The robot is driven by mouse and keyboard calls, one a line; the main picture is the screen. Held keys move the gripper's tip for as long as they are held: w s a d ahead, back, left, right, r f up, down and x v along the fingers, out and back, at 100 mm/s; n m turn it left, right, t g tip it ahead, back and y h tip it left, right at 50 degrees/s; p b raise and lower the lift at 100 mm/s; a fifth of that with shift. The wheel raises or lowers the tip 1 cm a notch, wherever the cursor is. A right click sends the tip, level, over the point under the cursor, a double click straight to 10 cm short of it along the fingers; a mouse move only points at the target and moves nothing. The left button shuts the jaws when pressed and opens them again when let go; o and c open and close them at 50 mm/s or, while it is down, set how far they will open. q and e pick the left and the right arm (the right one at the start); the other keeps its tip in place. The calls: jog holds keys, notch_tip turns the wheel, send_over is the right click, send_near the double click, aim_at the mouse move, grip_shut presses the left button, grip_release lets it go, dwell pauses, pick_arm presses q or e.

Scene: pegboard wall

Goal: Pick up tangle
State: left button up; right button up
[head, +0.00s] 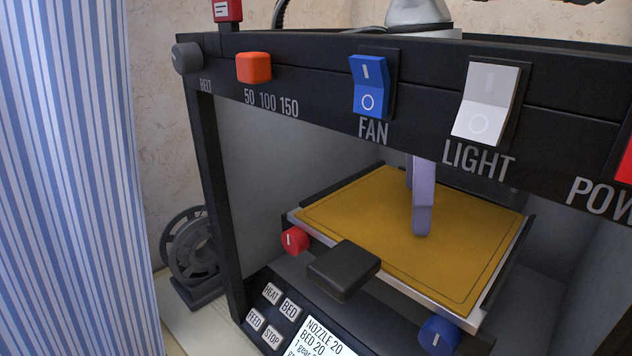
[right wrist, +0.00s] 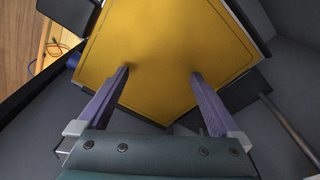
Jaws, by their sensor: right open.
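I cannot make out a tangle on the yellow print bed (head: 350,225); its visible surface looks bare. In the right wrist view the bed (right wrist: 160,35) also looks empty between the fingers. My right gripper (head: 421,205) has purple fingers and is inside the printer, over the bed, partly hidden by the front panel. In the right wrist view the right gripper (right wrist: 160,74) is open and empty, its fingers wide apart with the tips over the bed. My left gripper is out of view.
The printer's black top panel (head: 320,75) carries a blue fan switch (head: 368,86) and a white light switch (head: 487,100). Red (head: 295,240) and blue (head: 440,335) knobs sit at the bed's front corners. A spool (head: 192,250) stands left. Thin reddish wires (right wrist: 54,46) lie on wood.

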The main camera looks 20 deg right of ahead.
jog(key=c, duration=1.3)
